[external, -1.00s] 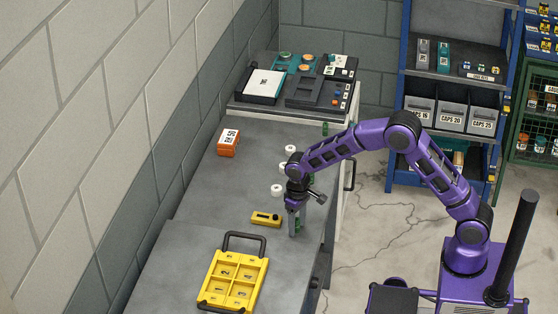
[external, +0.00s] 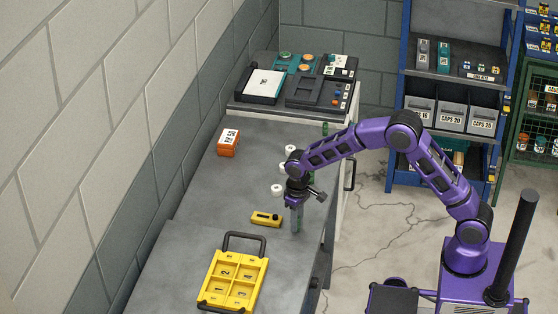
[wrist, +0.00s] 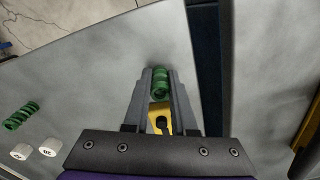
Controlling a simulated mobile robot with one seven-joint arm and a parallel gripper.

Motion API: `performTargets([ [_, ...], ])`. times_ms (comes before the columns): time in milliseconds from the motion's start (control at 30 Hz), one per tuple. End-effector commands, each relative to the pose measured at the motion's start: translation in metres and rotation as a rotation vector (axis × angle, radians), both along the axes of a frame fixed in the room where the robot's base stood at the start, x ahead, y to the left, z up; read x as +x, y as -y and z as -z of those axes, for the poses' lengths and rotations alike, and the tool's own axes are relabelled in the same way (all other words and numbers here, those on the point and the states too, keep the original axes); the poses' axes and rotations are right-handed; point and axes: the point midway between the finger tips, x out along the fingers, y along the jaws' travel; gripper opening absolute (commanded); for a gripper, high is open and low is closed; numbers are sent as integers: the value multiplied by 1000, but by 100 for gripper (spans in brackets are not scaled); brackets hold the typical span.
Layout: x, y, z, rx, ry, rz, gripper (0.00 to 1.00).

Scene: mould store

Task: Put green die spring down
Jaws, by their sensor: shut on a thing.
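My gripper (external: 296,228) is shut on a green die spring (wrist: 160,83), which sits between its fingertips in the wrist view. In the external view the fingers hide most of this spring. The gripper points down over the grey bench (external: 235,185), near its right edge. I cannot tell whether the spring touches the bench top. Another green spring (wrist: 21,115) lies on the bench at the left of the wrist view. A green spring (external: 325,129) also shows near the far end of the bench in the external view.
White caps (external: 277,190) stand beyond my gripper. A yellow tool (external: 266,218) lies close to its left, and a yellow compartment tray (external: 207,281) lies nearer the camera. An orange box (external: 228,143) stands by the wall. A dark gap (wrist: 206,65) runs beside the gripper in the wrist view.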

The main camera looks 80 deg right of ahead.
Motion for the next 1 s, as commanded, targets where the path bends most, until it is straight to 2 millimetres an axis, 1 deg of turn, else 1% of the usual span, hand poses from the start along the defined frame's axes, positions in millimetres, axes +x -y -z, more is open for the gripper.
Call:
performTargets([
  [33,1,0,-10,0,3,0,0],
  [300,1,0,-64,-1,4,0,0],
  [400,1,0,-79,-1,4,0,0],
  [533,0,0,-90,0,1,1,0],
  [667,-5,-5,-88,1,-2,40,0],
  [767,-15,-15,-76,0,-4,130,0],
  [900,-42,-34,-51,-1,-7,350,0],
  [1000,-63,-43,-35,-2,-5,512,0],
])
